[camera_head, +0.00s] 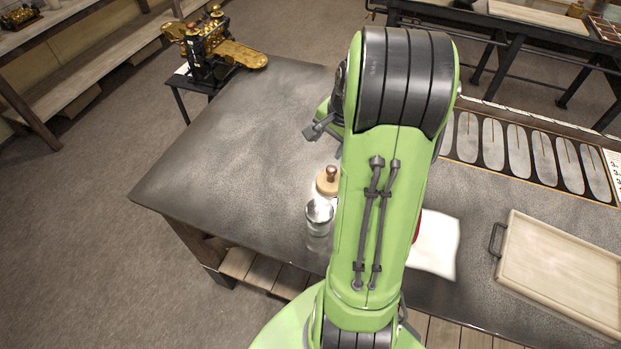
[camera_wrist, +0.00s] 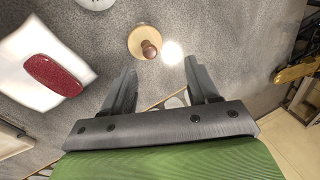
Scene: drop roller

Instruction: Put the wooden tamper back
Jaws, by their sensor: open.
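The wooden tamper (camera_head: 328,181) has a pale round disc and a darker reddish-brown knob. It stands knob up on the grey table (camera_head: 235,130), just left of my arm in the head view. In the wrist view the tamper (camera_wrist: 143,41) shows beyond my fingertips, near the top middle. My gripper (camera_wrist: 162,78) is open and empty, its two fingers apart from the tamper. In the head view my arm hides most of the gripper.
A shiny jar (camera_head: 319,212) stands close in front of the tamper. A white sheet (camera_head: 438,246) bears a red oblong object (camera_wrist: 52,76). A wooden tray (camera_head: 560,268) lies at right, a row of grey oval pieces (camera_head: 518,150) behind. The table's left part is clear.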

